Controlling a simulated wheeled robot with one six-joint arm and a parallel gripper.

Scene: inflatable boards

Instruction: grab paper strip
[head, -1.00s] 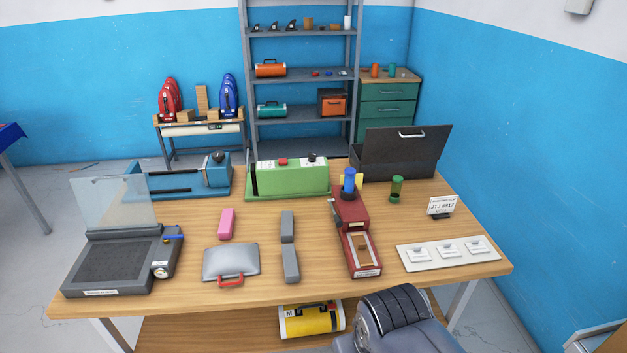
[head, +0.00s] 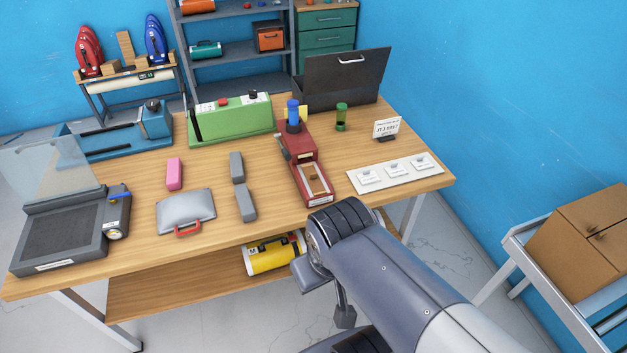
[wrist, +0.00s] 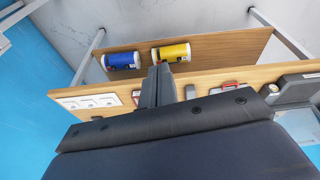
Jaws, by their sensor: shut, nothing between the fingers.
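No piece is clearly recognisable as the paper strip. A small yellow paper-like piece (head: 303,113) shows behind the blue knob of the red device (head: 297,152). A small tan piece lies in the red device's front tray. My gripper (wrist: 158,82) is shut and empty in the wrist view, its fingers in front of the table's edge and lower shelf. In the head view my arm reaches in from the lower right, and the gripper end hangs in front of the table, below its top and apart from the red device.
The wooden table (head: 130,211) holds a white panel (head: 374,186) with several tags, a green machine (head: 235,121), a grey case (head: 185,211) and a black open box (head: 345,82). A yellow canister (head: 272,254) sits on the lower shelf. A trolley with a brown box (head: 585,240) stands right.

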